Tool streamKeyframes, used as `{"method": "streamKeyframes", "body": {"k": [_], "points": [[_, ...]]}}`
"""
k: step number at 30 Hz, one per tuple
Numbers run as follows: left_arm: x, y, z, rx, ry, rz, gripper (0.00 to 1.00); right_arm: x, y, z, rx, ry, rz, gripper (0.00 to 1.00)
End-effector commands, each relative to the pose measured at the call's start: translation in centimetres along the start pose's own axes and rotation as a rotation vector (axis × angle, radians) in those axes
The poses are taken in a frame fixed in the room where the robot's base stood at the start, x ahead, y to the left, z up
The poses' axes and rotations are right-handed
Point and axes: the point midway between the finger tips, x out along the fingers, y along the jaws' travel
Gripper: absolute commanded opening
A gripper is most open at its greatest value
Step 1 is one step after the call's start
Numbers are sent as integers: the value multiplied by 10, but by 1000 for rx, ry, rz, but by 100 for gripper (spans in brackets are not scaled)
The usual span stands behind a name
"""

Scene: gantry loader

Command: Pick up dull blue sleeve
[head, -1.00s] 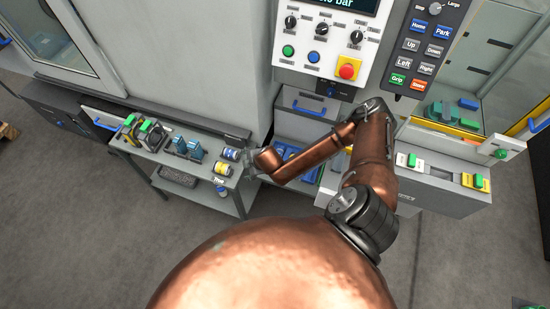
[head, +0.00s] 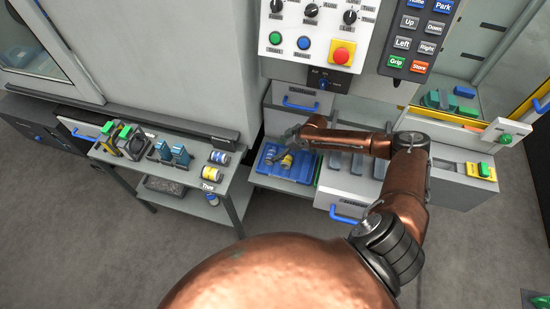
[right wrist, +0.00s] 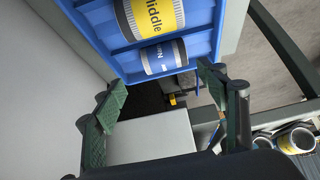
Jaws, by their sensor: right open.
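A blue tray (head: 300,174) stands low beneath the control panel, with a yellow sleeve (head: 287,161) and a blue sleeve (head: 269,157) in it. My right gripper (right wrist: 163,92) is open and empty. Its fingertips are just short of the tray's near wall, apart from the sleeves. In the head view my right gripper (head: 288,134) is above the tray's back edge. My left gripper is out of view.
A grey side table (head: 190,165) at left holds several fixtures and sleeves. An open drawer (head: 345,190) with grey dividers sits right of the tray. The control panel (head: 312,40) and cabinet wall rise behind it.

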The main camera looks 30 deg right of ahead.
Motion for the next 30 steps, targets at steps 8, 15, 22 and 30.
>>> {"method": "streamKeyframes", "body": {"k": [8, 15, 22, 30], "points": [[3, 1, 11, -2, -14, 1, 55, 33, -6, -1, 0, -2, -1, 67], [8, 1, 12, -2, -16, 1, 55, 62, -8, 0, 1, -3, 0, 67], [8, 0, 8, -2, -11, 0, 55, 64, -9, -1, 0, -3, 0, 67], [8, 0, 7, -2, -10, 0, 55, 64, -9, 0, 0, -3, 0, 52]]}}
